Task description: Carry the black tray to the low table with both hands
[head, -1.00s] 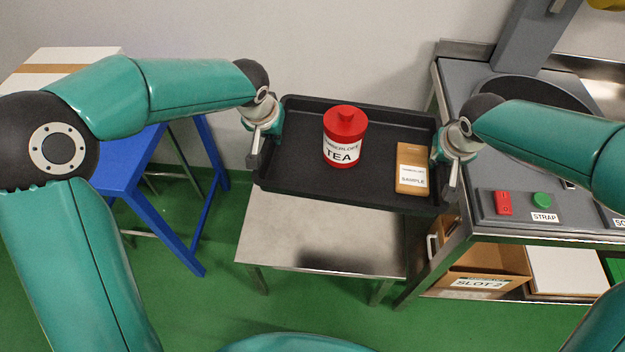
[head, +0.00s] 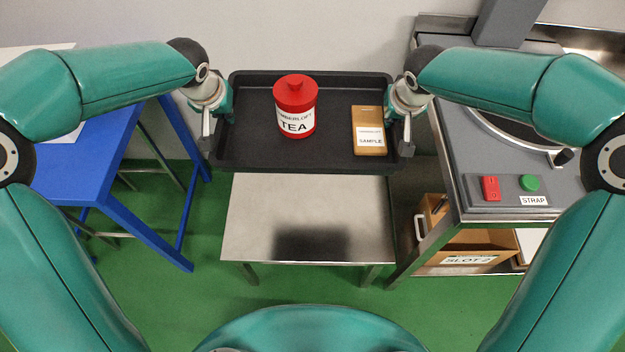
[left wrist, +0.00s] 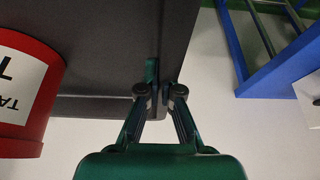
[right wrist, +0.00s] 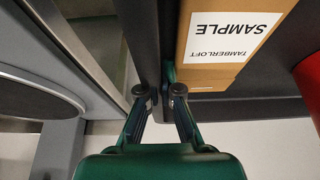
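The black tray (head: 245,150) is held off any surface, roughly level, its front edge overlapping the far edge of the low metal table (head: 255,215) in the head view. A red tea tin (head: 295,105) stands upright on it, and a tan sample box (head: 368,130) lies at its right side. My left gripper (head: 207,135) is shut on the tray's left rim; the left wrist view shows its fingers (left wrist: 159,95) pinching the wall. My right gripper (head: 405,135) is shut on the right rim, with its fingers (right wrist: 160,92) around the wall in the right wrist view.
A grey machine bench (head: 455,180) with red and green buttons stands close to the right. An open cardboard box (head: 480,250) sits under it. A blue table (head: 95,165) stands at the left. The low table's top is bare, with a dark shadow near its front.

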